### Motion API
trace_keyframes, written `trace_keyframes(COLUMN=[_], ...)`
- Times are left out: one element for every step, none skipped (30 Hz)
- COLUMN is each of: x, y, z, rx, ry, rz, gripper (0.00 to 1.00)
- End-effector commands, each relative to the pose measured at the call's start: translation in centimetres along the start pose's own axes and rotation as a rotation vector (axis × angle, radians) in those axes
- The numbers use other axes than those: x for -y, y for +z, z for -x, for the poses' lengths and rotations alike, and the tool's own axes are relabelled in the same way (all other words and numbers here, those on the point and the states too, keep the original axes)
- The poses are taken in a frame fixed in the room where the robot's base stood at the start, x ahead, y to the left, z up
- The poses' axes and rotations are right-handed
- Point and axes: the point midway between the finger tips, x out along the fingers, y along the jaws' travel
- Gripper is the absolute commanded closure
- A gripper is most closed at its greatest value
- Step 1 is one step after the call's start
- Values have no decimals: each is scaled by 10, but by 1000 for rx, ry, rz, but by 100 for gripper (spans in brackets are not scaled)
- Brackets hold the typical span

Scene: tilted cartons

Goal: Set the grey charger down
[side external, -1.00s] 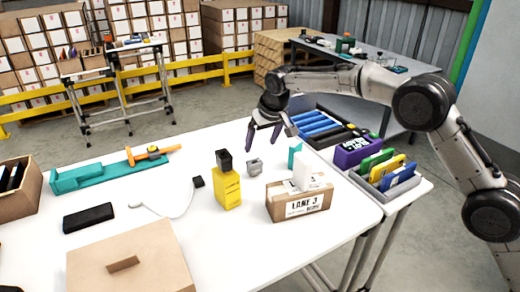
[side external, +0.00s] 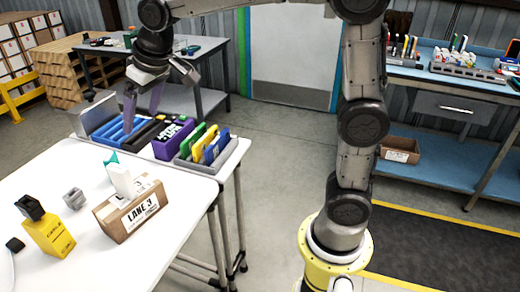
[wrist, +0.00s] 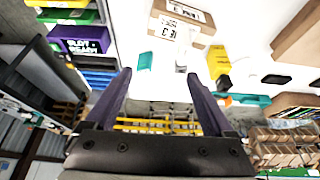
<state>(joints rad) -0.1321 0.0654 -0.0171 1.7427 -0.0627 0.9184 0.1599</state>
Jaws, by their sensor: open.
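A small grey block (side external: 74,198), which looks like the grey charger, rests on the white table (side external: 45,172) between the yellow bottle-like item and the cardboard box labelled LANE 3 (side external: 140,213). I cannot make it out clearly in the wrist view. My gripper (side external: 142,118) is open and empty, with fingers pointing down, near the blue-slotted rack and some way from the grey block. In the wrist view its two dark fingers (wrist: 158,74) are spread with nothing held between them.
A yellow item with a black top (side external: 48,232) stands left of the LANE 3 box. A purple bin (side external: 174,138) and a grey tray (side external: 212,158) line the right side.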

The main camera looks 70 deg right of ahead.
Motion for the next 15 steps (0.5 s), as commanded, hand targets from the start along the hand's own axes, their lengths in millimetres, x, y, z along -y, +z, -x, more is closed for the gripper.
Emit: trace_keyframes(x=[-8,-12,-16,-20,-23,-27,-30,-32,-35,-37,-39,-40,-42,-43,-44], y=[22,35,52,65,78,96,110,124,143,157,170,187,199,210,223], z=[17,25,33,39,45,51,55,59,62,64,65,66,66,66,65], rx=[-9,-12,-16,-19,-21,-25,-28,-32,-35,-38,-40,-44,-46,-48,-50], ry=[0,0,0,0,0,1,1,1,2,3,3,3,3,4,4], rz=[-3,-3,-3,-3,-3,-3,-3,-2,-2,-3,-2,-1,-2,-2,-1], gripper=[13,13,13,13,13,13,13,13,13,13,13,13,13,13,13])
